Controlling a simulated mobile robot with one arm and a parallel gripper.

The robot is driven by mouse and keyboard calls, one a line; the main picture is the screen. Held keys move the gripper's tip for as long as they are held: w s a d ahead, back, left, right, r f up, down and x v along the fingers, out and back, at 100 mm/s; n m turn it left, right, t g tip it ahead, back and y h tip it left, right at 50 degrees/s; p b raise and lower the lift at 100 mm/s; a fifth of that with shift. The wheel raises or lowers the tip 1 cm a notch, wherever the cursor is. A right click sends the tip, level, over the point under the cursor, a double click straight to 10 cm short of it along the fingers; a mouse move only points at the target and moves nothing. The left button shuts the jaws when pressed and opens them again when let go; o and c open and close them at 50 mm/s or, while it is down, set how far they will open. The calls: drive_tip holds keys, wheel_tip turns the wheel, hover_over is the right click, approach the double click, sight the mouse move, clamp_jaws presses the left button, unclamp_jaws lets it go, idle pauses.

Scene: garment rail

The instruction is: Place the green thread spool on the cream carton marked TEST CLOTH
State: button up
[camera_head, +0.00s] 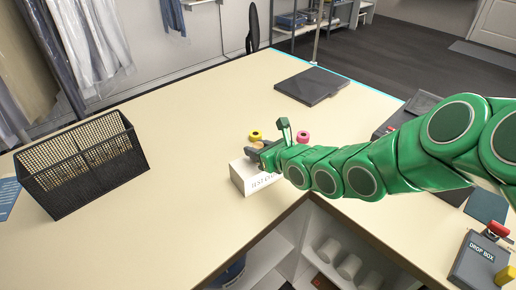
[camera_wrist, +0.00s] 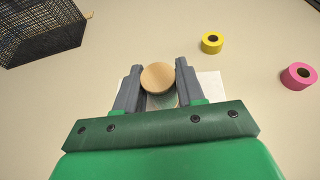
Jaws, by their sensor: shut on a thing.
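The cream carton marked TEST CLOTH (camera_head: 243,180) stands on the table near its inner corner, partly covered by my arm. In the wrist view its pale top (camera_wrist: 210,88) shows under and beside the fingers. My gripper (camera_head: 257,149) is over the carton, its two grey fingers (camera_wrist: 157,68) shut on a spool (camera_wrist: 158,77). The spool's round tan wooden end faces the wrist camera, with a pale greenish side below it. It looks upright. I cannot tell whether its base touches the carton.
A yellow roll (camera_head: 256,135) and a pink roll (camera_head: 303,137) stand on the table beyond the carton. A black mesh basket (camera_head: 85,170) is at the left. A dark flat case (camera_head: 312,85) lies at the back. A DROP BOX (camera_head: 480,262) is at the lower right.

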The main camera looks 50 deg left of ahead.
drive_tip(key=shift+f, duration=0.1)
drive_tip(key=o, duration=1)
drive_tip(key=shift+r, duration=0.2)
drive_tip(key=shift+v, duration=6)
drive_tip(key=shift+f, duration=0.1)
